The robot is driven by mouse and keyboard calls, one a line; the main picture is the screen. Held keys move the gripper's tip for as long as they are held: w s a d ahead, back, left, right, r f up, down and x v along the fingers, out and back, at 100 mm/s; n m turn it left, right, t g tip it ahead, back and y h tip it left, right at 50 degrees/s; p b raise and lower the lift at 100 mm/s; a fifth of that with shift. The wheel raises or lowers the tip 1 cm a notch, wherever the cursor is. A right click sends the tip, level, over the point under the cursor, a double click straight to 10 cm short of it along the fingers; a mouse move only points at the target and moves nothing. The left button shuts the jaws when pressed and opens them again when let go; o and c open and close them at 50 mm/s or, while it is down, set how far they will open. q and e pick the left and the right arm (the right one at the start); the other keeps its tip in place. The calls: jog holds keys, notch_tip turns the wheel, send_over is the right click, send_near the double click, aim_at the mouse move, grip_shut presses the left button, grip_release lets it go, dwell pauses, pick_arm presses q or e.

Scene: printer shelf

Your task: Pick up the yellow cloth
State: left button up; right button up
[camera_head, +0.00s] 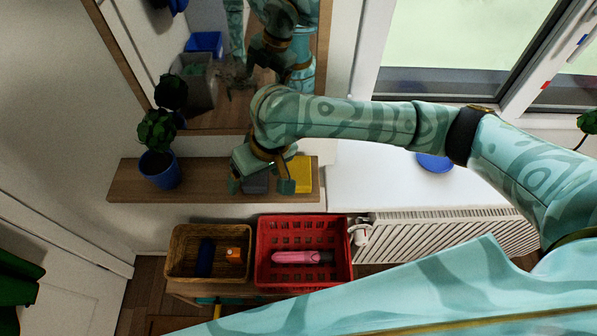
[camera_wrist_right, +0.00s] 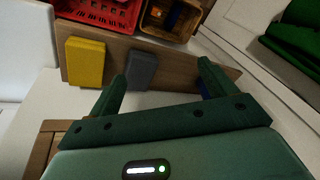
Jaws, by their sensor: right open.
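The yellow cloth (camera_head: 301,174) is a folded, block-like piece on the wooden wall shelf, near its right end. In the right wrist view the yellow cloth (camera_wrist_right: 86,64) lies left of my fingers, apart from them. A grey cloth-like block (camera_head: 256,184) lies beside it and shows in the wrist view (camera_wrist_right: 142,70) close to my left-hand finger; I cannot tell if they touch. My right gripper (camera_head: 260,187) is open and empty over the shelf, in front of the grey block. It spans the wrist view (camera_wrist_right: 162,80). My left gripper is not in view.
A potted plant in a blue pot (camera_head: 160,169) stands at the shelf's left. A mirror (camera_head: 212,120) hangs behind. Below are a wicker basket (camera_head: 178,262) and a red crate (camera_head: 263,250) holding a pink item. A radiator (camera_head: 450,232) is at right. Bare shelf (camera_head: 205,178) lies between plant and gripper.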

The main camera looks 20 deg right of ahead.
jog(key=w+d+r+m+g+h, duration=0.1)
jog(key=w+d+r+m+h, duration=0.15)
jog(key=d, duration=0.25)
jog(key=w+d+r+m+h, duration=0.1)
jog(key=w+d+r+m, duration=0.1)
jog(key=w+d+m, duration=0.3)
jog(key=b, duration=0.3)
send_over(299, 170)
notch_tip(299, 170, down, 11)
jog(key=shift+s+r, duration=0.1)
jog(key=shift+s, duration=0.05)
notch_tip(299, 170, down, 5)
jog(key=shift+f+b, duration=0.2)
jog(key=shift+b, duration=0.5)
jog(key=c, duration=1.1)
